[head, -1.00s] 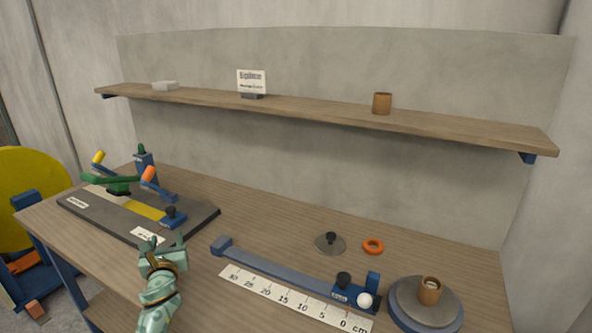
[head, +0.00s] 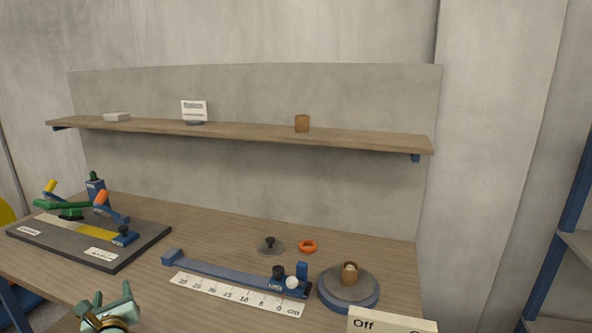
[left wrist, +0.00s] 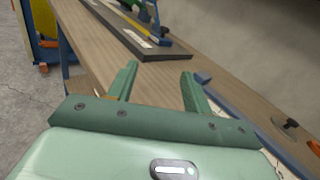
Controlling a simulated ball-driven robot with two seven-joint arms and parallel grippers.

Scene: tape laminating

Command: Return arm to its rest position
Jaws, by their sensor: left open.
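My left gripper (head: 112,301) is at the bottom left of the head view, near the front of the wooden workbench (head: 222,224). In the left wrist view its two green fingers (left wrist: 158,84) stand apart with nothing between them. The fingers point across the bench toward the dark board (left wrist: 150,50). In the head view that board (head: 84,251) carries a green-handled device (head: 70,208) and a yellow strip (head: 96,233). My right gripper is not in either view.
A blue rail (head: 222,270) and a ruler (head: 228,294) lie right of the gripper. An orange ring (head: 308,246) lies behind. A box marked "Off" (head: 390,322) is at bottom right. A shelf (head: 250,130) hangs above.

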